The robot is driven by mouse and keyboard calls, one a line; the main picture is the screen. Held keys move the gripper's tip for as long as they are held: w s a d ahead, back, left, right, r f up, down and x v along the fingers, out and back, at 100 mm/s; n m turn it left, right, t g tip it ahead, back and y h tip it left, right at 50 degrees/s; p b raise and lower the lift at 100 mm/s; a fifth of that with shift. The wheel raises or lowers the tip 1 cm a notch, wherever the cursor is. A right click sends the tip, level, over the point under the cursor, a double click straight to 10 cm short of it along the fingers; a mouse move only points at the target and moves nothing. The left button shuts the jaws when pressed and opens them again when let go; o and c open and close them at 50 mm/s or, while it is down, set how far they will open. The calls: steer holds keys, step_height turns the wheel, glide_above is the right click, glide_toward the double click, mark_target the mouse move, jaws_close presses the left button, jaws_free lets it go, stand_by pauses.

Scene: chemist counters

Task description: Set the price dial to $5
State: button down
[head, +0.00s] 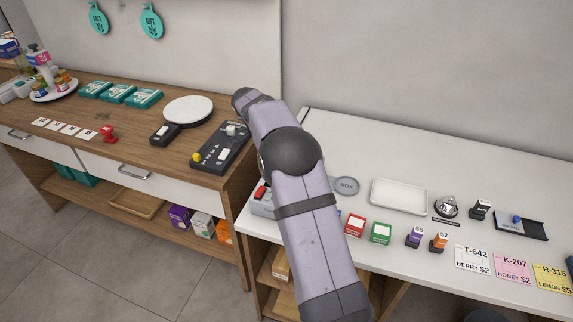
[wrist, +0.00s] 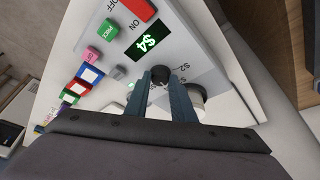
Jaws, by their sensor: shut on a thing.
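The price device shows in the wrist view as a light grey panel (wrist: 187,38) with a green-lit display (wrist: 147,42) that reads $4. The price dial (wrist: 159,73) is a dark round knob below the display, with small price marks beside it. My gripper (wrist: 166,80) is shut on the dial, a finger on each side. The lower part of the dial is hidden by the fingers. In the head view, only the left end of the device (head: 261,207), with its red switch (head: 261,192), shows beside my arm. My gripper is hidden there.
A red switch (wrist: 139,9) and a pink button (wrist: 107,28) sit near the display. Red (head: 355,225) and green (head: 381,233) blocks stand right of my arm. The wooden counter (head: 110,153) stands left.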

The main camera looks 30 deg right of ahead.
steer(key=m+p, duration=0.1)
steer(key=m+g+p, duration=0.1)
steer(key=m+p, duration=0.2)
steer(key=shift+w+d+r+m+g+y+p, duration=0.1)
steer(key=shift+w+r+m+g+y+p, duration=0.2)
steer(key=shift+g, duration=0.1)
steer(key=m+p, duration=0.2)
steer(key=p, duration=0.1)
steer(key=shift+f+m+g+y, duration=0.25)
steer(key=shift+m+g+y, duration=0.05)
steer(key=shift+g+y, duration=0.1)
steer(key=shift+f+p, duration=0.1)
steer(key=shift+p, duration=0.2)
steer(key=c, duration=1.5)
jaws_free()
